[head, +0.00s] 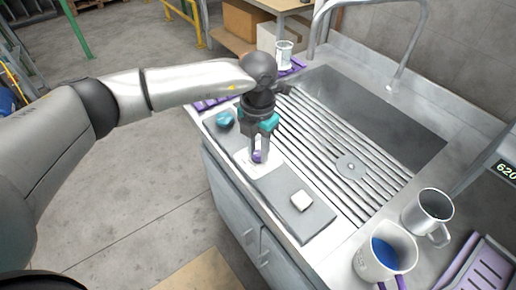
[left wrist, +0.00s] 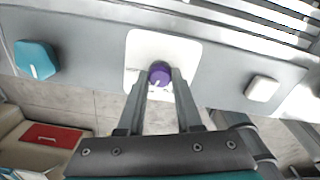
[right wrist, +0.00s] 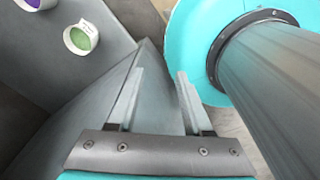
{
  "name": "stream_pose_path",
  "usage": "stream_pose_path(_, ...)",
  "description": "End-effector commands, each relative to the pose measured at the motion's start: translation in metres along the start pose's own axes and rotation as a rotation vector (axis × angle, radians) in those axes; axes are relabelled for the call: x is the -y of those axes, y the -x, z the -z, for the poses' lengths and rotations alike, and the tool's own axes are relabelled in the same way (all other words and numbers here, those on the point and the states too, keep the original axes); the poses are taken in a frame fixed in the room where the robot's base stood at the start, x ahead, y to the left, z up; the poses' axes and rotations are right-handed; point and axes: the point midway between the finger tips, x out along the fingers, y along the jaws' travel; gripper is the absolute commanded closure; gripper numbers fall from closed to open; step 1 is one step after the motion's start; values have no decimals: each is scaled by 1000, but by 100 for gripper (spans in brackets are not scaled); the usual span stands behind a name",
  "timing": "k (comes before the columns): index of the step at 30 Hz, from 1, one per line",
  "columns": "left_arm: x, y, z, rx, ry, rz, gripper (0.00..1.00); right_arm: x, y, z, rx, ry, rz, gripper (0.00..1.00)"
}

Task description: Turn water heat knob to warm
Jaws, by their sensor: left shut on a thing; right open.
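A purple knob (left wrist: 160,73) sits on a white square plate (left wrist: 191,50) in the middle of a grey control panel (left wrist: 90,35). My left gripper (head: 258,158) comes down over the panel, its fingers on either side of the purple knob and shut on it. A teal knob (head: 225,119) is on the panel's far end, and a white square button (head: 302,200) is on its near end. Both also show in the left wrist view. My right gripper (right wrist: 157,80) is open and empty, out of the head view. Nothing is between its fingers.
A steel sink (head: 375,130) with a ribbed drainboard and tall faucet (head: 405,60) lies right of the panel. Two mugs (head: 385,255) (head: 428,212) and a purple rack (head: 482,268) stand at the near right. A cup (head: 284,54) stands at the back.

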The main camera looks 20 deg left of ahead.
Motion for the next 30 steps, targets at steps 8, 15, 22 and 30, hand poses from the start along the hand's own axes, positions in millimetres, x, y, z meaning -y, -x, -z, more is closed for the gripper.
stream_pose_path(8, 0, 0, -1, 3, 2, 0, 52, 0, 0, 0, 0, 0, 0, 50)
stream_pose_path(15, 0, 0, 0, 1, 2, 0, 36, 0, 0, 0, 0, 0, 0, 50)
stream_pose_path(22, 0, 4, -1, 2, 2, 0, 36, 0, 0, 0, 0, 0, 0, 50)
stream_pose_path(30, 0, 52, -1, 7, 0, -1, 36, 0, 4, 0, 0, 0, 0, 50)
